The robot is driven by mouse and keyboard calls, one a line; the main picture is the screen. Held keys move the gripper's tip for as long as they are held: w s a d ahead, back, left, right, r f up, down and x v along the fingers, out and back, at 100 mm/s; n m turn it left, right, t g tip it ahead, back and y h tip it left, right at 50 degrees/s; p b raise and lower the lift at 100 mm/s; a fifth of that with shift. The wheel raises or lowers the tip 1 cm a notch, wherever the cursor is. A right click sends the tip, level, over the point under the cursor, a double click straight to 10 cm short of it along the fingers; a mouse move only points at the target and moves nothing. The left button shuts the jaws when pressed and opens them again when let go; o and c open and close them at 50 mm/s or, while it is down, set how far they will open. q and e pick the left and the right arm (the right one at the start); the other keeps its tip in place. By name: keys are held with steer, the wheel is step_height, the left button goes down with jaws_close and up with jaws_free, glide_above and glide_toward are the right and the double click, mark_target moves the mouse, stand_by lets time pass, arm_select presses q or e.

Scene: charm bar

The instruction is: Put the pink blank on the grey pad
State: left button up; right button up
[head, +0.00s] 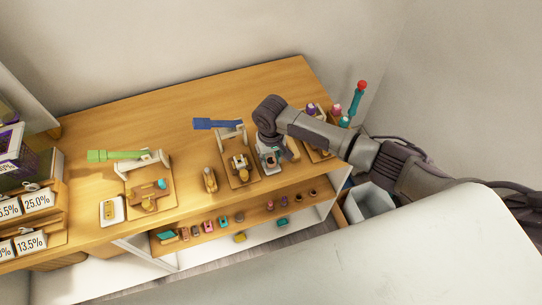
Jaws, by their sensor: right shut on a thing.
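My right gripper (270,161) reaches in from the right and points down over the wooden worktop, right of the press with the blue handle. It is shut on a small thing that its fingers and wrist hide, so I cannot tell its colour. I cannot pick out the pink blank for certain. Small pink pieces show on the lower shelf, one left of centre (208,226) and one further right (270,205). I cannot clearly make out the grey pad, as my gripper covers that part of the worktop. My left gripper is not in view.
A blue-handled press (216,124) stands left of my gripper, a green-handled press (117,155) further left. A brass-coloured piece (209,179) stands between them. A grey bin (370,203) is at right. The back of the worktop (140,115) is clear.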

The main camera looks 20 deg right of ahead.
steer(key=shift+f, duration=0.3)
stand_by(0.5)
steer(key=o, duration=1)
step_height(320, 180, up, 12)
steer(key=shift+r, duration=0.1)
stand_by(0.3)
